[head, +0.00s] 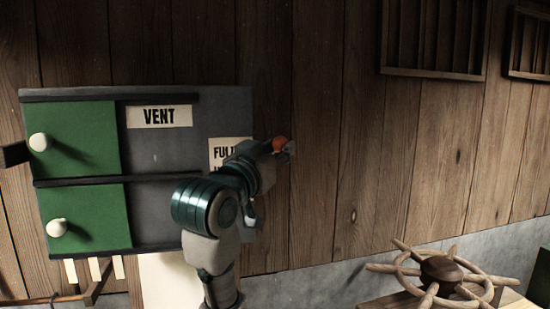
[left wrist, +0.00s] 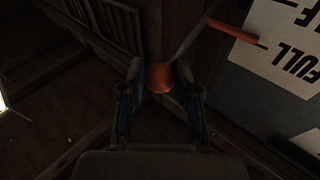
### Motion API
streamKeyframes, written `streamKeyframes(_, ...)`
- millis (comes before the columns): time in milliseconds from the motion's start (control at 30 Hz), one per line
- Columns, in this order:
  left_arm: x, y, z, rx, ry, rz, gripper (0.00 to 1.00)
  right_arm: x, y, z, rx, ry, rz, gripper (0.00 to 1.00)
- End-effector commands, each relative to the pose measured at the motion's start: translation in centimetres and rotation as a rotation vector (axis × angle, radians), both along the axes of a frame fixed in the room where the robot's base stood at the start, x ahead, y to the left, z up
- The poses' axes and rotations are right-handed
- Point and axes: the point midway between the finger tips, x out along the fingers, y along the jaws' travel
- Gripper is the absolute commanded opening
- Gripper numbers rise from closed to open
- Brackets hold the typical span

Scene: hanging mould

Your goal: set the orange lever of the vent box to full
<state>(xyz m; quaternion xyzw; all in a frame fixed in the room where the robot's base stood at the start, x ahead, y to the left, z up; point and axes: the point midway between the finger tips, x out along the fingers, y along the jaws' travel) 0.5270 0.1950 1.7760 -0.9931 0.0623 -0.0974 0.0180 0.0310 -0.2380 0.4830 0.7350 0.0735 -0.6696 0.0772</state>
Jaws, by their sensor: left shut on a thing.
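The grey vent box (head: 226,111) with a VENT label (head: 159,116) hangs on the plank wall at the left of the head view. The lever's orange knob (head: 280,143) is by its right side. In the left wrist view the knob (left wrist: 160,78) sits between the fingers of my left gripper (left wrist: 161,92), which is shut on it. A thin shaft runs from the knob up to the right. An orange pointer (left wrist: 235,32) lies over the white scale plate (left wrist: 264,62), its tip beside a dark mark near the word FULL. My arm partly covers the scale in the head view.
Two green panels (head: 84,139) with white knobs are on the box's left half. A wooden spoked wheel (head: 440,274) stands at the lower right. Slatted frames (head: 434,38) hang at the upper right. The wall between box and wheel is bare.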

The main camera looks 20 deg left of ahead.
Motion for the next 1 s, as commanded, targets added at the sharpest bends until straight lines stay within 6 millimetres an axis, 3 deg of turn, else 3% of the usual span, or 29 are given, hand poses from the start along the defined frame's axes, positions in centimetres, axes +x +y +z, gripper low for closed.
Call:
streamKeyframes(100, 0.3, 0.0, 1.3, 0.003, 0.001, -0.003, 0.0, 0.0, -0.1, 1.0, -0.001, 0.0, 0.0, 0.4)
streamKeyframes(400, 0.5, 0.1, 2.7, 0.001, -0.002, -0.001, 0.0, 0.1, -0.3, 1.8, -0.003, -0.001, 0.001, 0.4)
streamKeyframes(900, 0.5, 0.5, 2.8, -0.001, -0.002, 0.001, 0.0, 0.1, -0.6, 1.9, -0.007, -0.001, 0.002, 0.4)
streamKeyframes(933, 0.5, 0.5, 2.8, -0.001, -0.002, 0.001, 0.37, 0.1, -0.6, 1.9, -0.007, -0.001, 0.002, 0.4)
streamKeyframes(1000, 0.6, 0.5, 2.8, -0.001, -0.001, 0.001, 0.54, 0.0, -0.6, 1.9, -0.006, 0.0, 0.002, 0.4)
